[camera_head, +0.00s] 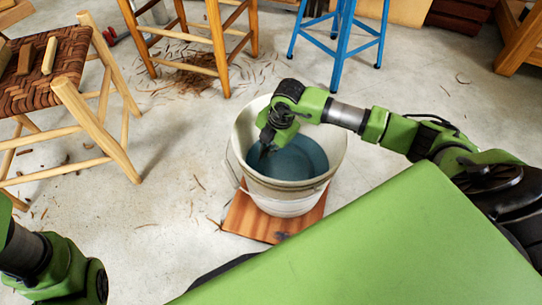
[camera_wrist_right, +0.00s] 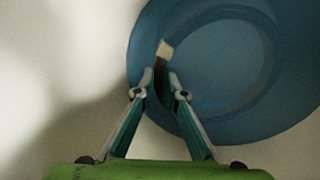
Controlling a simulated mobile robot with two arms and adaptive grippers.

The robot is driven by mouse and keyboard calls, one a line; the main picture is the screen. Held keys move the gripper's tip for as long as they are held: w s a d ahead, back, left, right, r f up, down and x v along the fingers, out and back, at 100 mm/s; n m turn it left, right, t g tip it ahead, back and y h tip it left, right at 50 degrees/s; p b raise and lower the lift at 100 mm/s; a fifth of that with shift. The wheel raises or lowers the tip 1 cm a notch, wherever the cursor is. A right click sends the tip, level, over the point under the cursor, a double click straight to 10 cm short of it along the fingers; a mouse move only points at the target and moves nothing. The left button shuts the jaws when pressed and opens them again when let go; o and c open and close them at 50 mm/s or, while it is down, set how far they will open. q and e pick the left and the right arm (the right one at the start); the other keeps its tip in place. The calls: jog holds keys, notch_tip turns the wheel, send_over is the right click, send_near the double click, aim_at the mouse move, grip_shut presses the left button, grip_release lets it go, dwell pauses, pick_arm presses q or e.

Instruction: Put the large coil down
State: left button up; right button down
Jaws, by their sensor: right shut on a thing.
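A white bucket (camera_head: 320,160) holds dark blue water (camera_head: 300,158). My right gripper (camera_head: 264,152) reaches down inside the bucket near its left inner wall. In the right wrist view the right gripper (camera_wrist_right: 161,80) is shut on a narrow piece with a pale end and a dark brown side, taken as the large coil (camera_wrist_right: 165,50). Only this small part of it shows, against the blue water (camera_wrist_right: 215,65); its coiled shape cannot be made out. In the head view the coil is hidden by the gripper. My left arm shows at the lower left, its gripper out of view.
The bucket stands on a reddish wooden board (camera_head: 248,222). A wooden seat frame with brown woven bark (camera_head: 50,70) is at the left. A wooden stool (camera_head: 218,45) and a blue stool (camera_head: 338,35) stand behind. Bark scraps litter the floor; the concrete right of the bucket is mostly clear.

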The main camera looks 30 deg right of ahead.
jog(key=shift+f, duration=0.6)
notch_tip(320, 180, down, 4)
jog(key=b, duration=0.3)
jog(key=shift+r, duration=0.2)
jog(key=shift+f, duration=0.2)
jog(key=c, duration=2.1)
grip_release()
jog(key=shift+r, duration=0.15)
